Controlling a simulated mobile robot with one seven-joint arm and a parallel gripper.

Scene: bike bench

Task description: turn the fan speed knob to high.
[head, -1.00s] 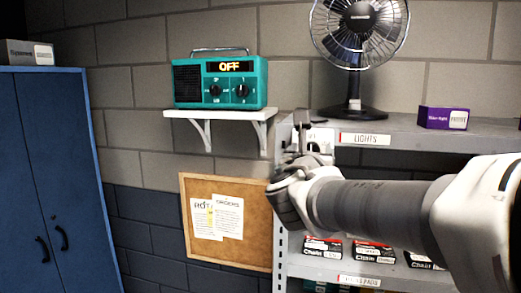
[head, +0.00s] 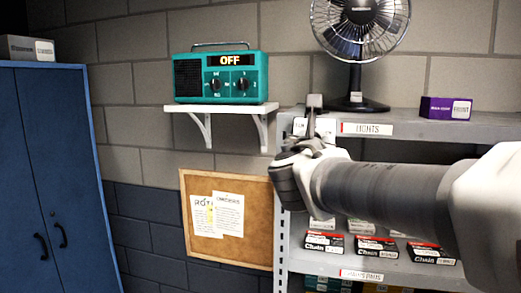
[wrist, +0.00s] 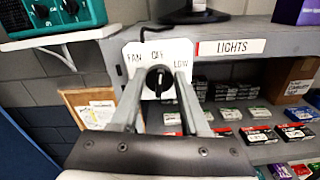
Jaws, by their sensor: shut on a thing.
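The fan speed knob (wrist: 159,79) is a dark round knob on a white panel (wrist: 133,53) at the left end of the shelf's front edge. The panel reads FAN, OFF and LOW; no HIGH mark shows, and my fingers cover its lower part. My gripper (wrist: 160,76) is shut on the knob, one finger on each side. In the head view my gripper (head: 314,104) is in front of the panel and hides the knob. The knob's pointer is too small to read surely. The black fan (head: 358,30) stands on the shelf above.
A teal radio (head: 218,78) showing OFF sits on a small white wall shelf (head: 200,110) to the left. A purple box (head: 437,108) is on the grey shelf (head: 410,124). Boxes lie on the lower shelf. A cork board (head: 255,215) hangs below, and a blue cabinet (head: 50,150) stands at left.

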